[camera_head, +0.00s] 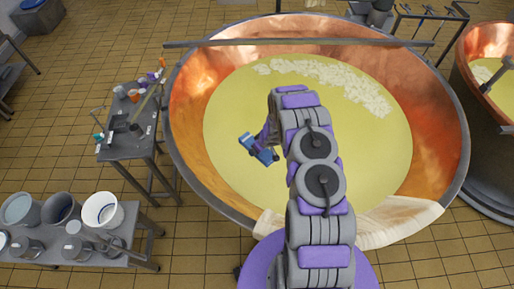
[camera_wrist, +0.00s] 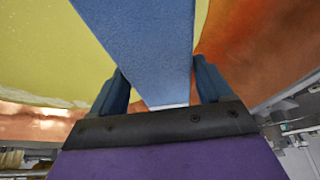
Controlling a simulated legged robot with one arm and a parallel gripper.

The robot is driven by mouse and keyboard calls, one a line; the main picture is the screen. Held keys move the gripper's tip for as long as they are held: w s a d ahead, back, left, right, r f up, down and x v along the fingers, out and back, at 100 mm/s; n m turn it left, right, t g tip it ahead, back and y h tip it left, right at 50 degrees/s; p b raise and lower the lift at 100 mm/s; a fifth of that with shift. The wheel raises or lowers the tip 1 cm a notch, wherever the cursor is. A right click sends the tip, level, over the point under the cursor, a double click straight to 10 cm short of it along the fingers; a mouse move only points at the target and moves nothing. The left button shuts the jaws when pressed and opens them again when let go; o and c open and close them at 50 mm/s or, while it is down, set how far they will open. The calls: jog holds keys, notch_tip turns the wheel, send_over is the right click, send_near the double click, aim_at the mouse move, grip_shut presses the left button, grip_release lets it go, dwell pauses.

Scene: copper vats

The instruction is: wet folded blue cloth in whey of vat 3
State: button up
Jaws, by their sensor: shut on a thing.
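The large copper vat (camera_head: 437,130) fills the middle of the head view. It holds yellow whey (camera_head: 235,110), with pale curd pieces (camera_head: 340,80) floating along the far side. No number shows on the vat. My gripper (camera_head: 263,148) is over the left-centre of the whey. It is shut on the folded blue cloth (camera_wrist: 145,40), which extends away between the two fingers in the wrist view. In the head view the cloth is small and partly hidden by my gripper. I cannot tell whether it touches the whey.
A bar (camera_head: 300,42) lies across the vat's far rim. A pale cloth (camera_head: 405,222) drapes over the near right rim. A small table (camera_head: 135,147) with tools stands left, and a bench with several buckets (camera_head: 103,211) stands at lower left. Another vat (camera_head: 486,48) is at right.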

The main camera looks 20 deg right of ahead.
notch_tip(320, 180, down, 2)
jog(key=shift+d+b, duration=0.1)
jog(key=shift+b, duration=0.6)
jog(key=shift+a+f+b, duration=0.25)
jog(key=shift+f+b, duration=0.3)
jog(key=shift+a+f+b, duration=0.25)
jog(key=shift+f+b, duration=0.25)
notch_tip(320, 180, down, 28)
jog(key=b, duration=2.2)
jog(key=shift+d+b, duration=0.15)
jog(key=shift+b, duration=0.2)
jog(key=shift+r, duration=0.15)
notch_tip(320, 180, up, 39)
jog(key=p, duration=3.4)
jog(key=shift+r, duration=0.1)
